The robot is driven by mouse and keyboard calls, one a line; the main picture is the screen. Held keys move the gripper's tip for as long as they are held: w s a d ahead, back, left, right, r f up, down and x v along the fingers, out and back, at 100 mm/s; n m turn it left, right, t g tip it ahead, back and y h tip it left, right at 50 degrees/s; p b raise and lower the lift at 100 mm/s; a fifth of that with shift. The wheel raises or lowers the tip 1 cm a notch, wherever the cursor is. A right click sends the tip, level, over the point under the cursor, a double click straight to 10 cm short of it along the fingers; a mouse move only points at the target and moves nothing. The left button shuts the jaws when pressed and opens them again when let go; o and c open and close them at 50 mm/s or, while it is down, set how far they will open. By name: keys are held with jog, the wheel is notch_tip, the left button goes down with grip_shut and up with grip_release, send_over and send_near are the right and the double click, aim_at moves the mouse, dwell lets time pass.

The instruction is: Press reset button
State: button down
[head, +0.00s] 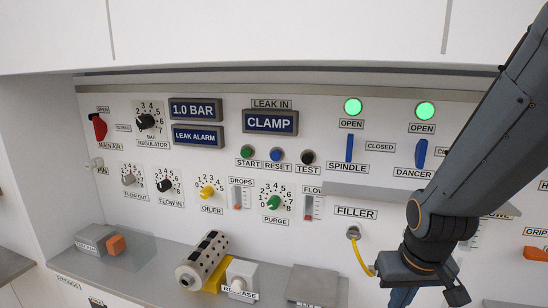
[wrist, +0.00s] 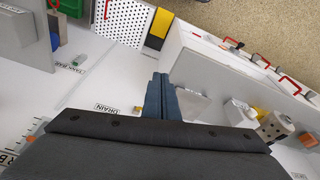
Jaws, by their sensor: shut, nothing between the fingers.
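The reset button (head: 278,155) is the blue round button above the RESET label on the white panel in the head view. It sits between the green start button (head: 246,151) and the black test button (head: 308,156). My gripper (head: 401,299) is at the lower right of the head view, partly cut off by the bottom edge, well below and right of the reset button. In the wrist view my gripper (wrist: 160,76) has its fingers together with nothing between them. The reset button is not seen in the wrist view.
A CLAMP display (head: 270,122) is above the buttons. A shelf (head: 400,194) juts from the panel right of them, near my arm. A yellow filler hose (head: 362,259) hangs beside my arm. A perforated cylinder (head: 203,260) and grey block (head: 312,285) stand on the ledge below.

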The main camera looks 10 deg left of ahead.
aim_at(276, 155)
jog(key=w+a+r+n+t+y+p, duration=0.1)
jog(key=w+a+r+n+t, duration=0.25)
jog(key=w+a, duration=0.35)
jog(key=w+a+r+n+t+y, duration=0.1)
jog(key=w+a+r+n+t, duration=0.2)
jog(key=w, duration=0.6)
jog(key=w+a+r+n+t+y, duration=0.1)
jog(key=a+r+n+y, duration=0.2)
jog(key=a, duration=0.4)
jog(key=w+a+r+n+t+y+p, duration=0.1)
jog(key=w+a+r+n+t+y, duration=0.1)
jog(key=a+r, duration=0.3)
jog(key=w+a+r+n+t+y, duration=0.1)
jog(key=a+r+n+y, duration=0.2)
jog(key=a, duration=0.5)
jog(key=shift+w+a+r+n+y+p, duration=0.15)
jog(key=shift+a+r+n+y+p, duration=0.2)
jog(key=shift+r+n, duration=0.4)
jog(key=shift+f+t, duration=0.1)
jog(key=shift+t, duration=0.15)
jog(key=w+d+b, duration=0.1)
jog(key=w, duration=0.7)
jog(key=shift+w+d, duration=0.15)
jog(key=shift+w, duration=0.2)
jog(key=shift+w, duration=0.1)
